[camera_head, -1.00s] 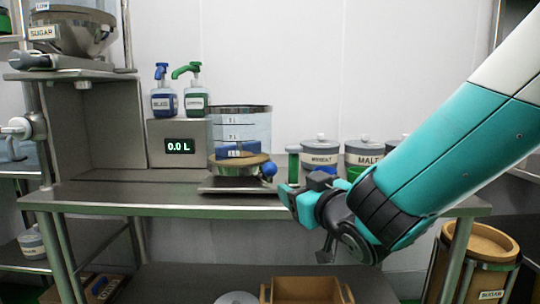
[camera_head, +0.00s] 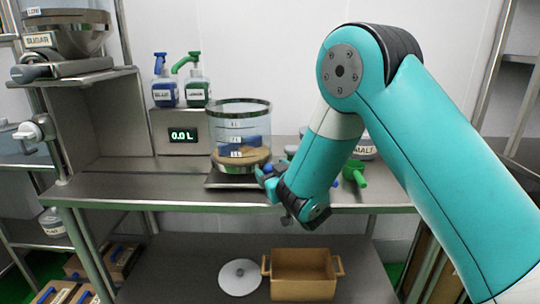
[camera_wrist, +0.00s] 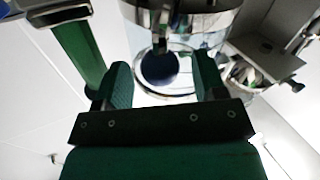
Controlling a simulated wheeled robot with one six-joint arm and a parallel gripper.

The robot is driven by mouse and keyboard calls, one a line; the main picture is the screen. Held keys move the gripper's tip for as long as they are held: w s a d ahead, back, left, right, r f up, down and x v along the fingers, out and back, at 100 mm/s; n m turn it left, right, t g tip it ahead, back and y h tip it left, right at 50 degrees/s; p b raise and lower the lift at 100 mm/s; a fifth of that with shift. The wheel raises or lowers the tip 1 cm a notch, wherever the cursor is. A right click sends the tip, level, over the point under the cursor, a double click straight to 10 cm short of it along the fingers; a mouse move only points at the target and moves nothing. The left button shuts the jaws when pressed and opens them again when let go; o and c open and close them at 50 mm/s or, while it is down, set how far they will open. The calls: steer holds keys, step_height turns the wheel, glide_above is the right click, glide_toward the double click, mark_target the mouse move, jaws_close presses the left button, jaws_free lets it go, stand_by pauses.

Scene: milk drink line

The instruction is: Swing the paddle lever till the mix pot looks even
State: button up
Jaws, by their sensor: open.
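The mix pot (camera_head: 241,122) is a clear cylinder with a metal rim on a flat plate at the middle of the bench. Brown matter lies in its bottom with a dark blue paddle part above it; I cannot tell how even the mix is. The blue knob of the paddle lever (camera_head: 268,168) is at the pot's lower right, partly covered by my gripper (camera_head: 264,178). In the wrist view my gripper (camera_wrist: 163,72) is open, and a round dark blue shape, likely the knob (camera_wrist: 160,68), appears between its fingers. I cannot tell whether they touch.
A display box (camera_head: 182,136) reading 0.0 L stands left of the pot, with two pump bottles (camera_head: 196,92) on top. A green-handled part (camera_head: 355,173) lies right of my gripper. A sugar hopper (camera_head: 65,38) is upper left.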

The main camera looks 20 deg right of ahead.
steer(key=shift+w+a+p, duration=0.1)
steer(key=shift+w+p, duration=0.3)
steer(key=shift+w, duration=0.4)
jaws_close()
steer(key=shift+f, duration=0.15)
steer(key=shift+f+b, duration=0.1)
steer(key=shift+b, duration=0.45)
